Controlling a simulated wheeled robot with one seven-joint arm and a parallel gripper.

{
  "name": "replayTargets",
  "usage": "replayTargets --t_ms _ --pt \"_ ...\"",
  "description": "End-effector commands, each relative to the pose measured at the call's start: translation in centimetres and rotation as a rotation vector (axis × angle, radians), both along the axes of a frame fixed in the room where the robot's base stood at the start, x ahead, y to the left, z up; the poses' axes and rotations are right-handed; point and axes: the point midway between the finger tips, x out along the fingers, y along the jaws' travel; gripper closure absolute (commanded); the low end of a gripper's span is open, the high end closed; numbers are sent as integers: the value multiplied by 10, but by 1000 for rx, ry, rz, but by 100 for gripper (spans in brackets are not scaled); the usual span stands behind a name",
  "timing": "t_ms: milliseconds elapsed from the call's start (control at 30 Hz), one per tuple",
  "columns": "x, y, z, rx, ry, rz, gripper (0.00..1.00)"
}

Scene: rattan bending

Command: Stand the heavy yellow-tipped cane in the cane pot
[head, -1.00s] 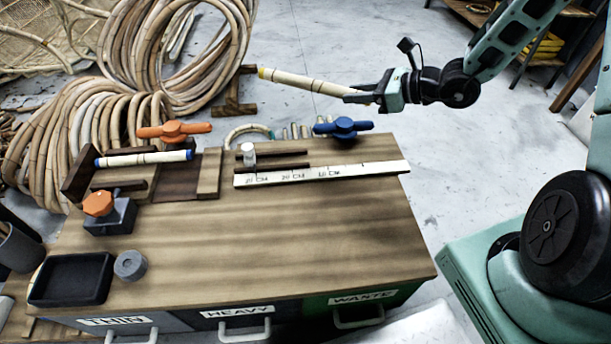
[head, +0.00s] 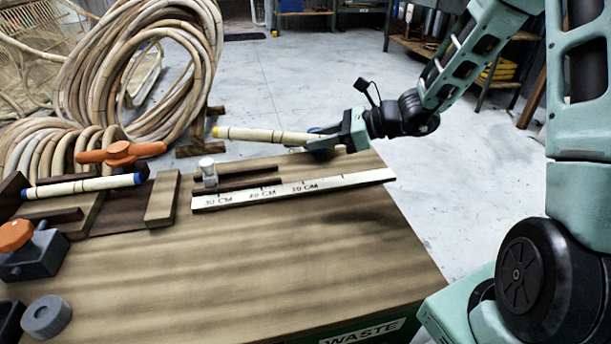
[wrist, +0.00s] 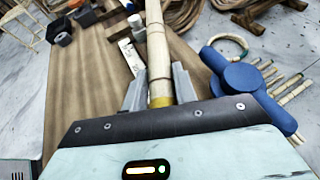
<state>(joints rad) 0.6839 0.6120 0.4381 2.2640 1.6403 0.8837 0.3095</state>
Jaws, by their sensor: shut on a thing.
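The yellow-tipped cane (head: 262,134) is pale, with a yellow left end and dark bands. My gripper (head: 325,141) is shut on its right part and holds it nearly level above the table's far edge. In the wrist view the cane (wrist: 157,45) runs away from between the fingers (wrist: 160,92), with a yellow band close to the jaws. I cannot make out the cane pot in the views of now. A blue-tipped cane (head: 85,186) lies in the wooden jig at left.
The bench (head: 270,260) has a clear middle and front. A ruler strip (head: 290,190), orange clamp knob (head: 118,153) and grey disc (head: 47,316) are on it. A blue knob (wrist: 240,77) is close right of my gripper. Cane coils (head: 150,70) stand behind.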

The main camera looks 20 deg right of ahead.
Motion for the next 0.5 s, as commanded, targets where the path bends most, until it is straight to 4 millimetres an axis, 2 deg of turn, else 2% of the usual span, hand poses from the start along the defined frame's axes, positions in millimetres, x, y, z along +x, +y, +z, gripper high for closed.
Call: replayTargets --t_ms 33,100,267,500 --pt "0 0 -18 2 3 0 97" --pt "0 0 -30 2 3 0 97" --pt "0 0 -44 1 1 0 97" --pt "0 0 -76 1 2 -1 97"
